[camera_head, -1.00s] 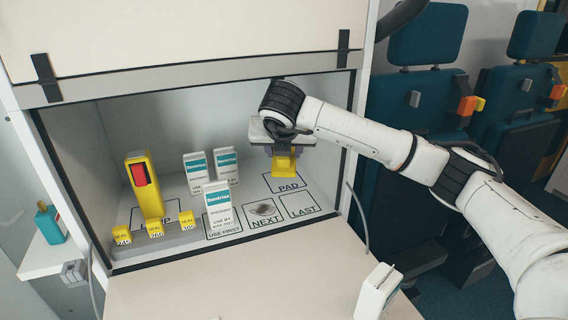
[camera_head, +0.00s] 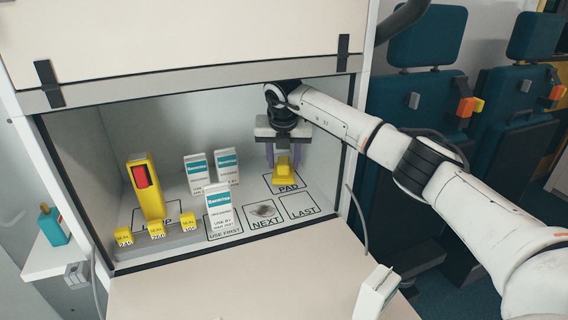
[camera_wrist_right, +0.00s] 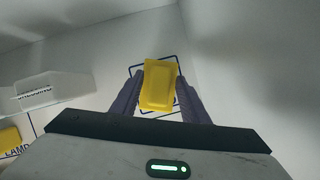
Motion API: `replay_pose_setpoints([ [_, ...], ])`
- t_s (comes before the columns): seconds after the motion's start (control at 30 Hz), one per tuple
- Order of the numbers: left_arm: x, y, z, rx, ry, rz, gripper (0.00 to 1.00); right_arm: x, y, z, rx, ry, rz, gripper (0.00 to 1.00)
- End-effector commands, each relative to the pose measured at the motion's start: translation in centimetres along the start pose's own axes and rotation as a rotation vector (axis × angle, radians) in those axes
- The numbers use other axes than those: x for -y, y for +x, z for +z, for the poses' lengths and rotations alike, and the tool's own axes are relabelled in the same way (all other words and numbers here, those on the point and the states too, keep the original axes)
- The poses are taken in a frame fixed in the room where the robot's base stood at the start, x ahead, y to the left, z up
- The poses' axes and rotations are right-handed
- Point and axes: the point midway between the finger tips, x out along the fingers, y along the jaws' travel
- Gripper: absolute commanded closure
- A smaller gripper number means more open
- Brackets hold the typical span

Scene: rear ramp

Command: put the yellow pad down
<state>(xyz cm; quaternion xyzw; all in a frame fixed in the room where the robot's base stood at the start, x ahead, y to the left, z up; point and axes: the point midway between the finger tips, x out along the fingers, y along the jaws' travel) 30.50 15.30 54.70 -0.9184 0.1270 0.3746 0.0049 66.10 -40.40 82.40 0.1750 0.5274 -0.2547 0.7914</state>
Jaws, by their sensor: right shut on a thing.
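The yellow pad (camera_head: 283,172) is inside the cabinet, at the outlined square marked PAD (camera_head: 289,189) on its floor. My right gripper (camera_head: 284,160) points down over the square, its two fingers on either side of the pad and shut on it. In the right wrist view the pad (camera_wrist_right: 158,85) is between the fingers (camera_wrist_right: 158,98), with the blue outline around and behind it. I cannot tell whether the pad's underside touches the floor. My left gripper is not in view.
White boxes (camera_head: 222,209) stand left of the pad, one on USE FIRST. The NEXT (camera_head: 266,222) and LAST (camera_head: 300,207) squares hold no box. A yellow lamp (camera_head: 147,190) and small yellow seals (camera_head: 157,229) are at left. Another white box (camera_head: 376,292) is at the front right.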

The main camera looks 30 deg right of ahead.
Motion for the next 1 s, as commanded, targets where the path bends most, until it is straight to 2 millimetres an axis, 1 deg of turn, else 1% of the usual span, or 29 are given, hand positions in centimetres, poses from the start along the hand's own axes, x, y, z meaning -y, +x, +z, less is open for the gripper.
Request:
replay_pose_setpoints([
  [0.03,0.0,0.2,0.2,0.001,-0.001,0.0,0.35,0.1,1.0,-0.6,-0.002,-0.003,-0.004,0.97],
  [0.1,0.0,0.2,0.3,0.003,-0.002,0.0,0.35,0.1,1.4,-0.7,0.001,-0.003,-0.003,0.97],
  [0.47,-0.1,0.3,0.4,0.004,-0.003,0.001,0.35,0.1,1.6,-0.8,0.004,-0.002,-0.003,0.97],
  [0.5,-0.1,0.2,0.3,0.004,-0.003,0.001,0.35,0.1,1.6,-0.8,0.004,-0.002,-0.003,0.52],
  [0.57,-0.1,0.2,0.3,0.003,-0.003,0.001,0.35,0.1,1.5,-0.8,0.004,-0.002,-0.003,0.42],
  [0.6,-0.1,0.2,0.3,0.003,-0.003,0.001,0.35,0.1,1.5,-0.8,0.004,-0.002,-0.003,0.4],
  [0.87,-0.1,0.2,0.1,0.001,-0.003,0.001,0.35,0.1,1.5,-0.7,0.004,-0.002,-0.003,0.4],
  [1.0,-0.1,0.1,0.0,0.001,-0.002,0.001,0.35,0.1,0.5,-0.6,0.006,-0.002,-0.003,0.4],
])
